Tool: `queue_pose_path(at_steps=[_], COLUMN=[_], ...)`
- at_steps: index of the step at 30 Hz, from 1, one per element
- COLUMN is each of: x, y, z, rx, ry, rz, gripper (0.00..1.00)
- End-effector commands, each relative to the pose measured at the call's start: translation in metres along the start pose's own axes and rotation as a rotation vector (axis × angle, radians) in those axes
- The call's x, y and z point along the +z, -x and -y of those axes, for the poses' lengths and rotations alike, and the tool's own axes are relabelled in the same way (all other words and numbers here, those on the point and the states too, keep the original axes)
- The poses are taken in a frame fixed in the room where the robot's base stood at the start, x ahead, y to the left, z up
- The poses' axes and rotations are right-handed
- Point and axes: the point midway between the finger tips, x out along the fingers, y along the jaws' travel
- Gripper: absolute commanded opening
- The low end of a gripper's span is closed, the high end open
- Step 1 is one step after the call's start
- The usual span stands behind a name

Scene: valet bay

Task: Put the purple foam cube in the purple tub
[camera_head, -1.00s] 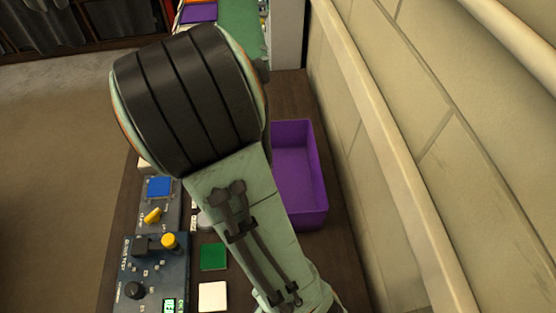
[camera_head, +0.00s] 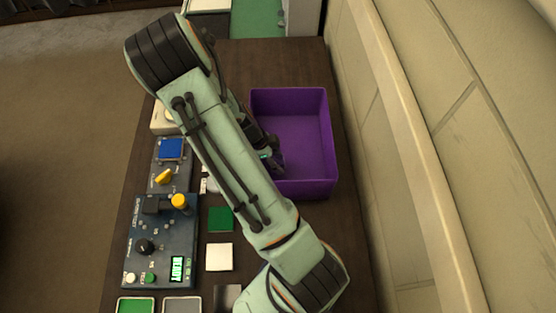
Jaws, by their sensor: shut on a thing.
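The purple tub (camera_head: 328,135) stands on the dark wooden counter, right of my arm and beside the wall. It is open at the top, and its visible floor is bare. My gripper (camera_head: 274,158) shows only in part behind my arm, over the left side of the tub. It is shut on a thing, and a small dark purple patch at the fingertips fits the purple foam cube. The cube's outline and its height above the tub floor cannot be made out.
A control panel (camera_head: 157,245) with knobs and a lit display lies on the left of the counter. A blue square (camera_head: 171,149), a yellow knob (camera_head: 163,177), a green tile (camera_head: 221,219) and a white tile (camera_head: 219,257) lie nearby. The wall (camera_head: 440,130) bounds the right.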

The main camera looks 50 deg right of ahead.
Motion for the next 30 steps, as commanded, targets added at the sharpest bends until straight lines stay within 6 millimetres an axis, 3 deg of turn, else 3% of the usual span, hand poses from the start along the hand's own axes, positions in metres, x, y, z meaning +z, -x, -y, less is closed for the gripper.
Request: queue_pose_path(at_steps=[4, 14, 15, 17, 18, 30], x=[0.007, 0.008, 0.008, 0.008, 0.008, 0.007], y=[-0.015, -0.018, -0.018, -0.018, -0.018, -0.008], z=[0.0, 0.0, 0.0, 0.0, 0.0, 0.001], rx=[0.0, -0.001, -0.001, -0.001, -0.001, -0.003], ry=[0.001, 0.001, 0.001, 0.001, 0.001, 0.0], rz=[0.001, 0.001, 0.001, 0.001, 0.001, 0.003], gripper=[0.17, 0.17, 0.39, 0.58, 0.62, 0.62])
